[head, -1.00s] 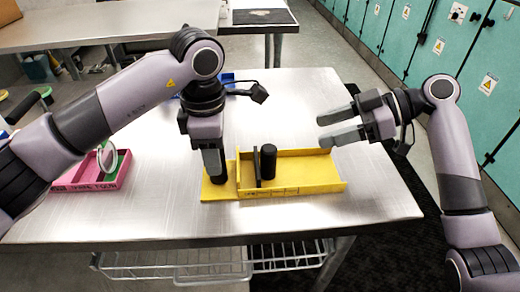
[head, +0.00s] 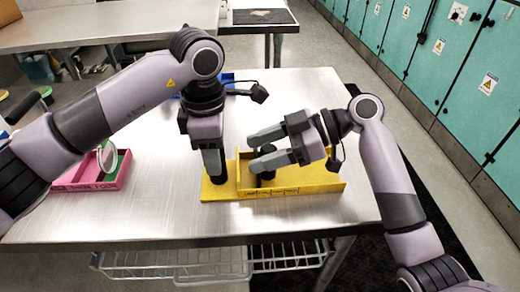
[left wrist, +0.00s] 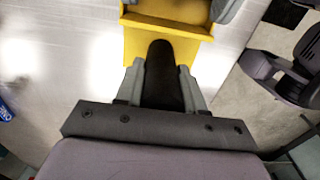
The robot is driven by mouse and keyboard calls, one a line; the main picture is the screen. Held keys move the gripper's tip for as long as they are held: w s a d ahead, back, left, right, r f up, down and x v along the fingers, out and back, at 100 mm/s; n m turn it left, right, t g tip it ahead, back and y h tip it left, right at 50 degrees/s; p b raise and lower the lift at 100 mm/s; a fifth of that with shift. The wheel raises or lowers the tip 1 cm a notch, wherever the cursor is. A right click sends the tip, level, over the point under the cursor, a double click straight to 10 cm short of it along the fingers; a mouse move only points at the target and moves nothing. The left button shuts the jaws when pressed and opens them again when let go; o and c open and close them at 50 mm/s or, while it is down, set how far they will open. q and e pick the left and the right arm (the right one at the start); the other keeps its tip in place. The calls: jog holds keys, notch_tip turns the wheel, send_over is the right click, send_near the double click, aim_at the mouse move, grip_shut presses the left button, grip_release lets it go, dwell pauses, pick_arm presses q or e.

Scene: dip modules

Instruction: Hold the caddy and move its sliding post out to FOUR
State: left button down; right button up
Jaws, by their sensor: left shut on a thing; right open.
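The yellow caddy (head: 318,184) lies on the metal table, with small marks along its front wall that are too small to read. My left gripper (head: 213,172) points down at its left end, shut on a black grip (left wrist: 161,75) that stands on the caddy's yellow end ledge (left wrist: 190,47). My right gripper (head: 254,152) is open over the tray, its fingers pointing left on either side of the black sliding post (head: 266,149). The post is mostly hidden behind the fingers; I cannot tell whether they touch it. The right fingertips also show at the top of the left wrist view.
A pink tray (head: 122,180) with a green and white item stands on the left of the table. A blue bin (head: 229,77) sits behind my left arm. The table is bare right of the caddy; teal lockers line the right wall.

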jog(key=shift+a+f, duration=0.15)
jog(key=shift+a, duration=0.15)
grip_shut()
jog(key=d, duration=0.8)
grip_release()
jog(key=v, duration=1.2)
pick_arm(q)
jog(key=c, duration=0.6)
grip_release()
